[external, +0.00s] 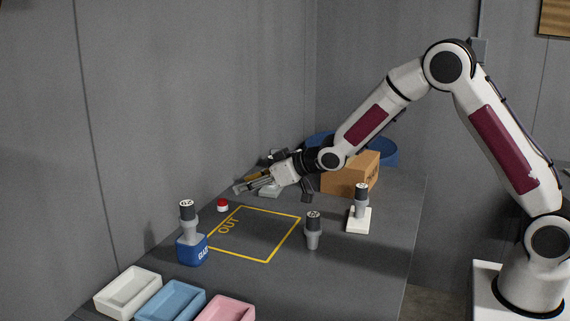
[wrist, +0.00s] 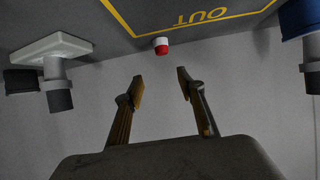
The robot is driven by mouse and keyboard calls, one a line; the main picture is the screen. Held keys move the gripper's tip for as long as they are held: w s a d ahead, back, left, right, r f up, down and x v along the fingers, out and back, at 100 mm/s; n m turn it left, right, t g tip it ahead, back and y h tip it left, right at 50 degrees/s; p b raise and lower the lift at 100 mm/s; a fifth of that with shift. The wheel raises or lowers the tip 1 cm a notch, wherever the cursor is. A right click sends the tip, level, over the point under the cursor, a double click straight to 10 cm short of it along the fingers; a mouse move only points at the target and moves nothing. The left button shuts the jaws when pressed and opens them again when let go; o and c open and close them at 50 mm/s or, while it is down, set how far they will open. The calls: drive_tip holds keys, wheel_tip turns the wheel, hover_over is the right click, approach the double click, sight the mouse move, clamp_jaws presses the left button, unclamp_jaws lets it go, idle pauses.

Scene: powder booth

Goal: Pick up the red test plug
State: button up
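The red test plug (external: 222,205), a small cylinder with a red part and a white part, stands on the grey table just outside the yellow OUT outline. It also shows in the wrist view (wrist: 161,47) at the top centre, beyond the fingertips. My gripper (external: 237,189) is above the table, close to the plug in the external view and apart from it. In the wrist view my gripper (wrist: 160,78) has its two fingers spread with nothing between them. The plug lies roughly in line with the gap between them.
A grey, black-topped piece stands on a blue block (external: 192,252), another on a white base (external: 358,226), a third (external: 313,232) on the table. White (external: 108,310), blue (external: 150,317) and pink trays line the front. A cardboard box (external: 345,181) is behind. The OUT area is empty.

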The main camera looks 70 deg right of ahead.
sight(223, 201)
drive_tip(key=shift+w+d+f, duration=0.1)
drive_tip(key=shift+w+f, duration=0.4)
drive_tip(key=shift+f, duration=0.2)
drive_tip(key=shift+w+f, duration=0.45)
drive_tip(key=shift+f, duration=0.2)
drive_tip(key=shift+w, duration=0.1)
drive_tip(key=shift+x, duration=1.2)
drive_tip(key=shift+w+f, duration=0.1)
drive_tip(key=shift+f, duration=0.05)
drive_tip(key=shift+w+a+f, duration=0.2)
drive_tip(key=shift+w+f, duration=0.25)
drive_tip(key=shift+w, duration=0.05)
drive_tip(key=shift+w+a+f, duration=0.2)
drive_tip(key=shift+w+f, duration=0.25)
drive_tip(key=shift+w, duration=0.05)
drive_tip(key=shift+x, duration=1.15)
drive_tip(key=shift+a, duration=0.1)
drive_tip(key=c, duration=1)
